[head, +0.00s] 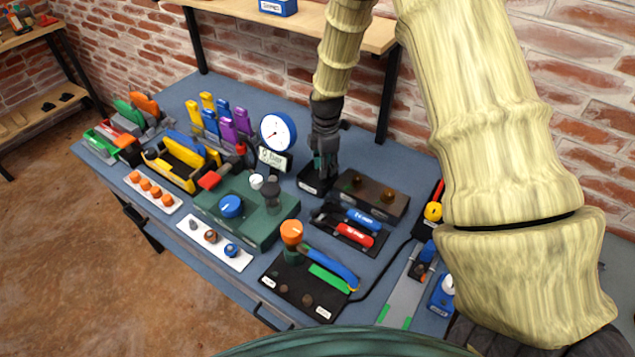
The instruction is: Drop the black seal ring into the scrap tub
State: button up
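My gripper (325,172) points down at the back of the blue-grey bench, behind the green fixture. Its fingertips are at or just above a small black holder (310,184) with a white label; I cannot tell whether they touch it. The fingers are too small and dark to show whether they are open or shut, or whether they hold anything. I cannot pick out the black seal ring. No container can be read for certain as the scrap tub; a small blue container (440,298) with a white top stands at the bench's right end.
The green fixture (262,228) with a blue knob and a round gauge (278,132) stand left of my gripper. A brown block (372,196) is close on its right. A black board (300,287) with an orange knob is in front. A shelf (290,22) hangs behind.

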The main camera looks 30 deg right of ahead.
aim_at(325, 182)
jog(key=o, duration=0.4)
notch_tip(325, 182, up, 12)
dwell(0.7)
